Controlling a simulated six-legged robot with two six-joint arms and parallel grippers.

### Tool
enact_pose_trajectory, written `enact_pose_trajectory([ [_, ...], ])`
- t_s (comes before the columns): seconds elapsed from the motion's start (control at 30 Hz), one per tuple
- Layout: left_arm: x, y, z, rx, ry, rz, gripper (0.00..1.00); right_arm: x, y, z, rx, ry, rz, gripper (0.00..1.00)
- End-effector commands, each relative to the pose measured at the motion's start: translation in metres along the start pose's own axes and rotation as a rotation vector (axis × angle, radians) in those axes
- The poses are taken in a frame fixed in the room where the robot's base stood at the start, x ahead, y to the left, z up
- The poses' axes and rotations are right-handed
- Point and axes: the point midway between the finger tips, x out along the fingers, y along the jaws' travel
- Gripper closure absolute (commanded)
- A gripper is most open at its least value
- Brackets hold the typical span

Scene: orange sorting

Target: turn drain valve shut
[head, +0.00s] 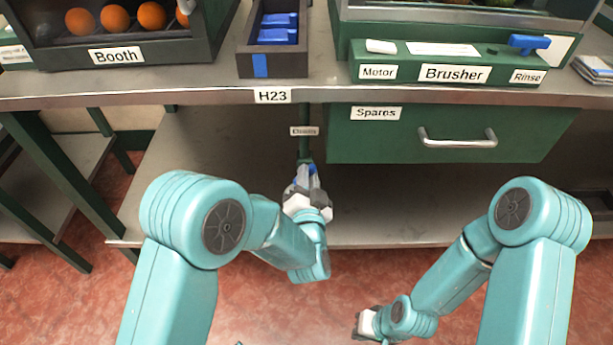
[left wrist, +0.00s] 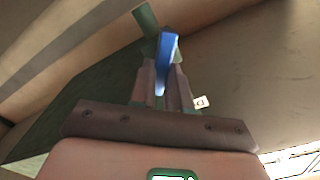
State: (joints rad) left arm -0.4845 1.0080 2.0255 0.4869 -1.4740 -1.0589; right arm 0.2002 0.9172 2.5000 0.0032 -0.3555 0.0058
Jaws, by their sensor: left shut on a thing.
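The drain valve has a blue handle (head: 313,169) on a green vertical pipe (head: 304,120) below the bench, under a small tag (head: 304,131) that seems to read Drain. My left gripper (head: 309,178) reaches under the bench and is shut on the blue handle. In the left wrist view the blue handle (left wrist: 167,62) lies between the two fingers (left wrist: 162,88), with the green pipe end (left wrist: 146,20) behind it. The fingers hide part of the handle. My right gripper (head: 362,323) is low at the front, away from the valve; its fingertips are too small to read.
The bench edge (head: 180,95), labelled H23, runs above the left gripper. A green Spares drawer (head: 400,150) with a metal handle is right of the pipe. A lower shelf (head: 400,215) lies behind the arms. The Brusher panel (head: 450,62) with a blue Rinse lever is on top.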

Motion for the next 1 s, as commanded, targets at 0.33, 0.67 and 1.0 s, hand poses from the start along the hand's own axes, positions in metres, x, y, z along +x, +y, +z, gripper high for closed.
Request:
enact_pose_trajectory([
  [0.33, 0.001, 0.002, -0.001, 0.326, 0.001, -0.004, 1.0, -0.004, -0.002, 0.001, -0.002, -0.002, 0.0, 1.0],
  [0.67, 0.002, 0.004, 0.001, 0.624, 0.001, -0.004, 1.0, -0.008, -0.004, 0.002, -0.006, -0.006, -0.001, 1.0],
  [1.0, 0.002, 0.006, 0.002, 0.837, 0.0, -0.007, 1.0, -0.011, -0.006, 0.003, -0.008, -0.008, -0.001, 1.0],
])
